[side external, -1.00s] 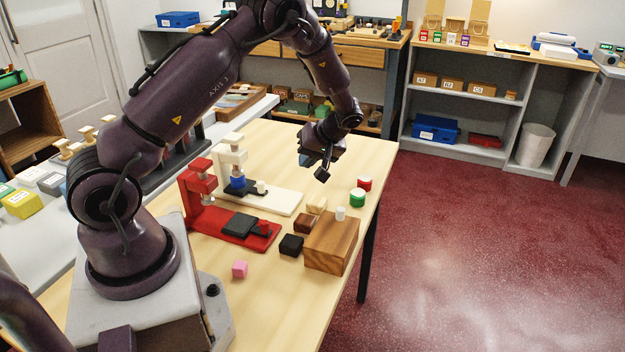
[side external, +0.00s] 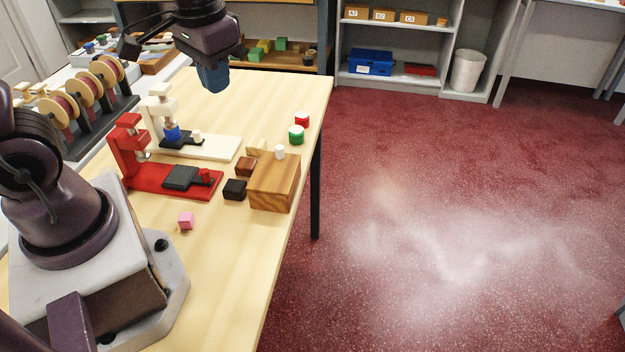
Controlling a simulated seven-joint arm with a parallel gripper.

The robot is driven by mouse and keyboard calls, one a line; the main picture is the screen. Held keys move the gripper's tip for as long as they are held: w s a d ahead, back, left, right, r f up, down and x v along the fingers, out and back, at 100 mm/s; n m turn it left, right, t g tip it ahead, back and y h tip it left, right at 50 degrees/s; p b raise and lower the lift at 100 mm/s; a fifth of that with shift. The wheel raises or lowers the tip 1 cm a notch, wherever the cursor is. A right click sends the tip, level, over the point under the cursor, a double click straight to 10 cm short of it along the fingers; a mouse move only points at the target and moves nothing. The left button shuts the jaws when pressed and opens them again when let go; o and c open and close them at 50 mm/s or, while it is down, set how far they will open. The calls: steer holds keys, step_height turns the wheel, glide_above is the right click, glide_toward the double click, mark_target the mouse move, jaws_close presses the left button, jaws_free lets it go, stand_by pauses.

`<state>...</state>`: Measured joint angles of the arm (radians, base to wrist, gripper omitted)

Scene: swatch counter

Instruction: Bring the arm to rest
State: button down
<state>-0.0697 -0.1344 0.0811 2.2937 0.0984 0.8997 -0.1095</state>
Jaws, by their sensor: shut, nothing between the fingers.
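My gripper (side external: 213,79) hangs from the top edge of the side external view, above the far end of the table. Its blue finger end points down and is shut. It holds nothing and appears apart from everything on the tabletop. The dark wrist (side external: 207,38) above it shows, but most of my arm between wrist and base is out of the picture. My base (side external: 70,235) is at the lower left.
The front tabletop (side external: 225,275) is clear.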

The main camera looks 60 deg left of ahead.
steer(key=s+d+r+m+t, duration=0.2)
steer(key=s+d+r+t, duration=0.2)
steer(key=s+d+r, duration=0.1)
step_height(320, 180, up, 2)
steer(key=shift+s+d+r+t+h, duration=0.2)
steer(key=shift+s+t+h, duration=0.2)
steer(key=shift+s, duration=0.35)
